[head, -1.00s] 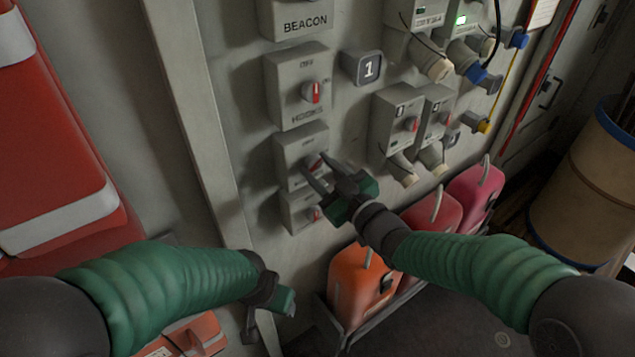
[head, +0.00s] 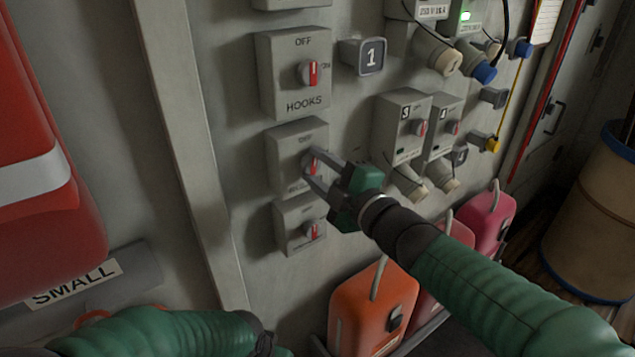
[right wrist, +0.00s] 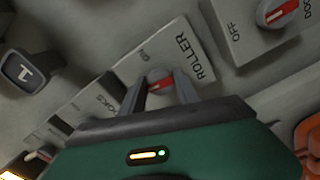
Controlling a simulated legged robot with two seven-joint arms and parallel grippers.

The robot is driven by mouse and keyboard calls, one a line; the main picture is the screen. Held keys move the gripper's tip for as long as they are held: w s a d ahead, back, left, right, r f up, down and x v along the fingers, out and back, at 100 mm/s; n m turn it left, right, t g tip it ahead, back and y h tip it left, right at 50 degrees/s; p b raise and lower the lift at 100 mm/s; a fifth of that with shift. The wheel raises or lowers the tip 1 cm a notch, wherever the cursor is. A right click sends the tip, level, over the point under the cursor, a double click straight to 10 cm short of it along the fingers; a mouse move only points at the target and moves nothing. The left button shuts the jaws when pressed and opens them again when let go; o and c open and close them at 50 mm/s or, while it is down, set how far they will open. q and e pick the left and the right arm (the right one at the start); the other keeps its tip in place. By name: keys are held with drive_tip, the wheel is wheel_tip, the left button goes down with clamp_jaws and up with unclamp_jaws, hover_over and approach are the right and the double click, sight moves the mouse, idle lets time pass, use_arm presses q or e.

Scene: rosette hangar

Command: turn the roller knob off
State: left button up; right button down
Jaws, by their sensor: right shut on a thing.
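The roller knob (right wrist: 158,84) has a red pointer and sits on a grey box (right wrist: 188,42) lettered ROLLER in the right wrist view. In the head view this box (head: 284,150) is the middle one of a wall column, and its knob (head: 310,160) is partly covered by my fingers. My right gripper (head: 311,172) has its two fingers shut on the knob, one on each side, also in the right wrist view (right wrist: 159,88). The pointer's exact direction is hidden. My left arm is at the bottom left; the left gripper's fingers are out of frame.
The HOOKS box (head: 283,82) is above, and a lower knob box (head: 292,232) is close below. Two socket boxes with knobs (head: 402,112) are to the right. An orange canister (head: 365,310) stands under my right arm. A red case (head: 45,230) is at the left.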

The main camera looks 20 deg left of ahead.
drive_tip(key=shift+a+f+n+b, duration=0.1)
drive_tip(key=shift+f+n+b, duration=0.25)
drive_tip(key=shift+n+b, duration=0.55)
drive_tip(key=c, duration=1.1)
unclamp_jaws()
drive_tip(key=shift+s, duration=0.1)
drive_tip(key=shift+o, duration=1)
drive_tip(key=shift+s+r, duration=0.1)
drive_tip(key=shift+r, duration=0.15)
drive_tip(key=shift+d, duration=0.2)
